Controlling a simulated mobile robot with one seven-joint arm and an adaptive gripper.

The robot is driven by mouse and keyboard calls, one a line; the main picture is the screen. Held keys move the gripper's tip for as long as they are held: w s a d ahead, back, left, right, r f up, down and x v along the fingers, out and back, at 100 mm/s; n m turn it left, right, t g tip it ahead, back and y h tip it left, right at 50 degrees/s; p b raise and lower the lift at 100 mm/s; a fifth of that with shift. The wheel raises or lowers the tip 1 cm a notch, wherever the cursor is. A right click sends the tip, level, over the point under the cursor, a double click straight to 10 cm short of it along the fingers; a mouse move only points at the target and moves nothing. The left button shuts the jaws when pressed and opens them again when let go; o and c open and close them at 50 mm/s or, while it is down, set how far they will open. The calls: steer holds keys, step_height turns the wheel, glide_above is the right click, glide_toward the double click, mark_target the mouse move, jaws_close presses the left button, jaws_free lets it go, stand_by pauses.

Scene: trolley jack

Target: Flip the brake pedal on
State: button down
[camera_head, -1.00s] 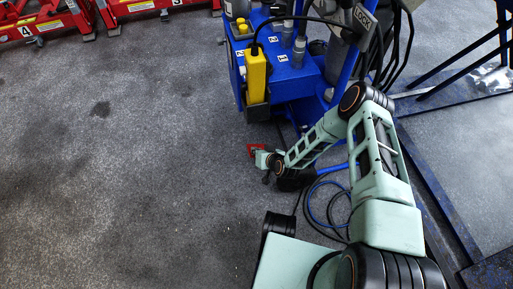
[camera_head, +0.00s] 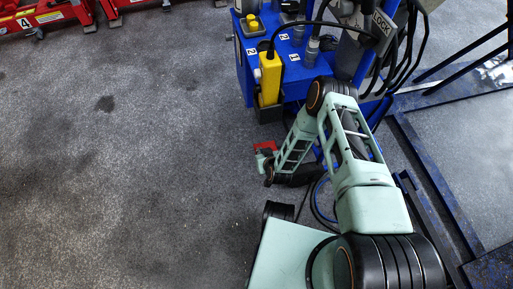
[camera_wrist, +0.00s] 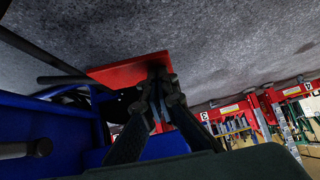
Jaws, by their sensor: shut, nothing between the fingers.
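The brake pedal is probably the flat red plate (camera_head: 265,147) low beside the blue trolley jack (camera_head: 292,88) in the head view, partly hidden by my arm. In the wrist view the red plate (camera_wrist: 125,70) lies just beyond my fingers and covers the area left of the fingertips. My gripper (camera_wrist: 160,78) is shut and empty, its black fingertips overlapping the plate's right end. I cannot tell whether they touch it. In the head view my arm largely hides the gripper.
A yellow control box (camera_head: 269,78) hangs on the jack's near side. Cables (camera_head: 322,198) lie on the floor under my arm. A blue metal frame (camera_head: 440,200) stands at the right. Red stands (camera_head: 45,17) are at the back left. The floor at left is clear.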

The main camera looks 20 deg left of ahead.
steer(key=shift+s+a+f+n+h, duration=0.2)
steer(key=shift+f+n+h, duration=0.1)
steer(key=shift+f, duration=0.2)
steer(key=shift+f+b, duration=0.2)
steer(key=shift+b, duration=0.1)
steer(key=shift+f, duration=0.2)
steer(key=shift+r, duration=0.1)
